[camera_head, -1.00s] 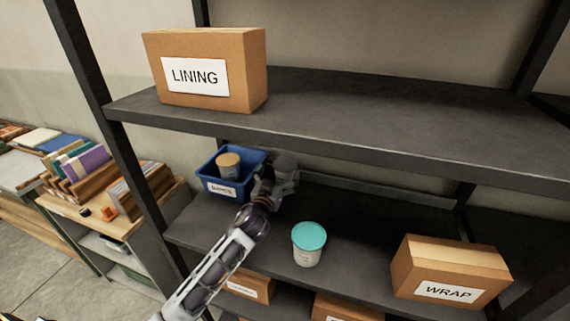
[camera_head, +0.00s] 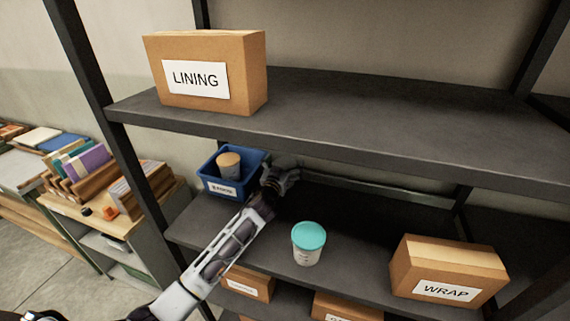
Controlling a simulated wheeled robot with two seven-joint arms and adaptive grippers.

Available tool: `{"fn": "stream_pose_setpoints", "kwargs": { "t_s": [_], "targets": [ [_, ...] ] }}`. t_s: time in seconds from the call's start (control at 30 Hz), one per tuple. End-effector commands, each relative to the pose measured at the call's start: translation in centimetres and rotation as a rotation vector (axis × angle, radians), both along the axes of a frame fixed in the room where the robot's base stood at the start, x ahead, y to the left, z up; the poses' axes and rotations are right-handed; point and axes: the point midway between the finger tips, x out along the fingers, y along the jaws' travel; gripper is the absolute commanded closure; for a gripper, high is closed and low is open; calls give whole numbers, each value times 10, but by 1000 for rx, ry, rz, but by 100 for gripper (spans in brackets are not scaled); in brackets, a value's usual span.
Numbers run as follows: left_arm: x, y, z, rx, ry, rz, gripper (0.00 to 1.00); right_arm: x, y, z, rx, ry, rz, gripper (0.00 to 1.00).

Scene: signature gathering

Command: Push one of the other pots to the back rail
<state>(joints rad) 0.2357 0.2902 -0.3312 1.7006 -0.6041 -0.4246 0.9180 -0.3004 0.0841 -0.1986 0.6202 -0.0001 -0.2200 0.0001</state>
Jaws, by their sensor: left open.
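A white pot with a teal lid (camera_head: 308,244) stands upright on the middle shelf (camera_head: 365,262), near its front. A pot with a tan lid (camera_head: 229,163) stands inside a blue bin (camera_head: 217,187) at the shelf's left end. The back rail (camera_head: 385,190) runs along the rear of this shelf, in the shadow under the upper shelf. My left gripper (camera_head: 281,172) is open, deep on the shelf just right of the blue bin and close to the rail. Any pot at its fingers is hidden or too dark to tell. My right gripper is not in view.
The upper shelf (camera_head: 400,118) overhangs the working space and carries the LINING box (camera_head: 205,72). The WRAP box (camera_head: 449,270) stands at the right of the middle shelf. A dark upright post (camera_head: 110,125) is at left. The shelf between the teal-lidded pot and WRAP box is clear.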

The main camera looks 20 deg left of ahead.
Motion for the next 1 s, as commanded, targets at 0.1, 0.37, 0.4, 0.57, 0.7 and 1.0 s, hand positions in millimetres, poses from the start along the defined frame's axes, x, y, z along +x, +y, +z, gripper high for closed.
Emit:
{"fn": "stream_pose_setpoints", "kwargs": {
  "t_s": [0.1, 0.37, 0.4, 0.57, 0.7, 1.0],
  "targets": [
    [1, 0, 0, 0, 0, 0, 0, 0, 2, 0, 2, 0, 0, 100],
    [1, 0, 0, 0, 0, 0, 9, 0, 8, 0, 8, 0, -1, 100],
    [1, 0, 0, 0, 0, 0, 14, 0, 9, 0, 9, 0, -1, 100],
    [1, 0, 0, 0, 0, 0, 35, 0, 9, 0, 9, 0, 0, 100],
    [1, 0, 0, 0, 0, 0, 53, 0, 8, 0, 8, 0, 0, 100],
    [1, 0, 0, 0, 0, 0, 68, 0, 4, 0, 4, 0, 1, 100]
  ]
}}
